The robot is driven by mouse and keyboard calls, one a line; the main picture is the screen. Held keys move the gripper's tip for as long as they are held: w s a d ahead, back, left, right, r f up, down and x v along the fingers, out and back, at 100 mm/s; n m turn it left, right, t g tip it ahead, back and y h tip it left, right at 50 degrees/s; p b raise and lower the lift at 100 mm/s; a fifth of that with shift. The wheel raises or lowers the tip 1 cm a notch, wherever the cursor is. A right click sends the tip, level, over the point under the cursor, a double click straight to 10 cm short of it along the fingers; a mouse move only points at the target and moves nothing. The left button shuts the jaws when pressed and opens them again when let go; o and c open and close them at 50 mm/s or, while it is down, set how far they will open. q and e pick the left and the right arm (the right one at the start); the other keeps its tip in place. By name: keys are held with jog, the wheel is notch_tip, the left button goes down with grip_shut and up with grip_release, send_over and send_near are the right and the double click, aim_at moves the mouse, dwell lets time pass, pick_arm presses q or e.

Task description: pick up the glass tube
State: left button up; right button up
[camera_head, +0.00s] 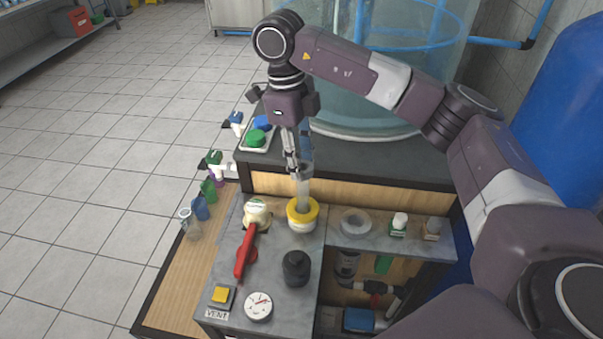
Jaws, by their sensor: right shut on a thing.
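The glass tube (304,188) is clear and stands roughly upright in the round opening of the yellow-rimmed white fitting (303,223) on the rack's grey top. My right gripper (295,168) reaches down from above and is shut on the upper part of the tube. The tube's lower end is hidden inside the fitting. My left gripper is not in view.
Close by on the rack are a valve with a red lever (245,252), a black knob (296,267), a gauge (259,306) and a yellow button (221,295). Several bottles line the left edge. A large clear tank (395,80) stands behind. Floor at left is free.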

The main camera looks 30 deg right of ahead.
notch_tip(320, 180, up, 16)
dwell(0.7)
jog(key=shift+f, duration=0.15)
